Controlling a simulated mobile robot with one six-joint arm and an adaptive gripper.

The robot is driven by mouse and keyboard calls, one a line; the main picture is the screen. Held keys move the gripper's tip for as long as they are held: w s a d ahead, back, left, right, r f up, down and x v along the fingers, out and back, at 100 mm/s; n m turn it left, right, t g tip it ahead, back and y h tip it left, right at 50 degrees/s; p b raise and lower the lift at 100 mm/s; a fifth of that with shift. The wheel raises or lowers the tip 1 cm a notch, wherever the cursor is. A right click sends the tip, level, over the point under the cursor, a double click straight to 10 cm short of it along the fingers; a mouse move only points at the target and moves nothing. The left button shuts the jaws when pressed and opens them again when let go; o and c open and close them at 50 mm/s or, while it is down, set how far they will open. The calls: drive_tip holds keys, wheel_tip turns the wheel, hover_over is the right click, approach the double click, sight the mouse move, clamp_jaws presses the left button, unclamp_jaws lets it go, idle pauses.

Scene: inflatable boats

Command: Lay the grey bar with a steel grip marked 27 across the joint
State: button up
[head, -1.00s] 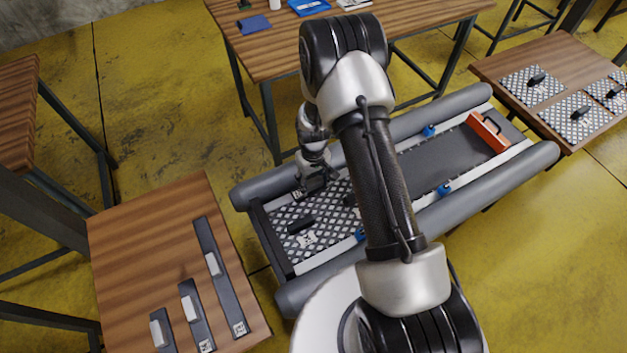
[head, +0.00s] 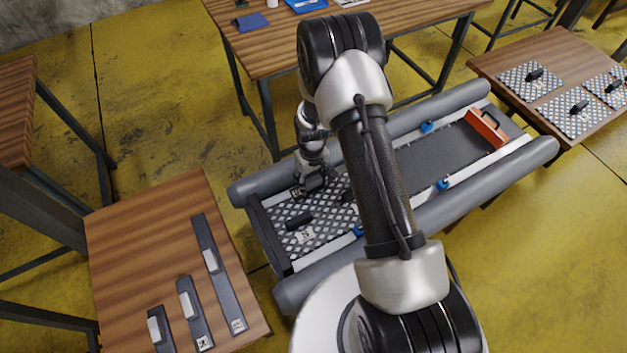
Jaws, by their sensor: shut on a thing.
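My gripper (head: 312,184) is low over the far side of the inflatable boat (head: 275,293), next to its far tube. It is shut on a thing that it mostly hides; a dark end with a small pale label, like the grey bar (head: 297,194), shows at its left. The label is too small to read. A checkered floor plate (head: 283,236) with a black handle (head: 299,220) and a marked label lies in the left end of the boat. A second black handle shows beside my arm. My arm hides the middle of the floor, and I cannot make out the joint.
Three grey bars with pale grips, one long (head: 222,285) and two shorter, lie on the left wooden table (head: 135,240). An orange block (head: 487,128) stands in the boat's right end. Blue clamps (head: 427,127) sit along its sides. More checkered plates (head: 530,82) lie on the right table.

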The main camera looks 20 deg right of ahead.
sight(314, 182)
drive_tip(key=shift+f, duration=0.2)
drive_tip(key=o, duration=1.2)
drive_tip(key=r, duration=0.3)
drive_tip(key=s+r, duration=0.1)
drive_tip(key=r, duration=0.5)
drive_tip(key=shift+s+d, duration=0.15)
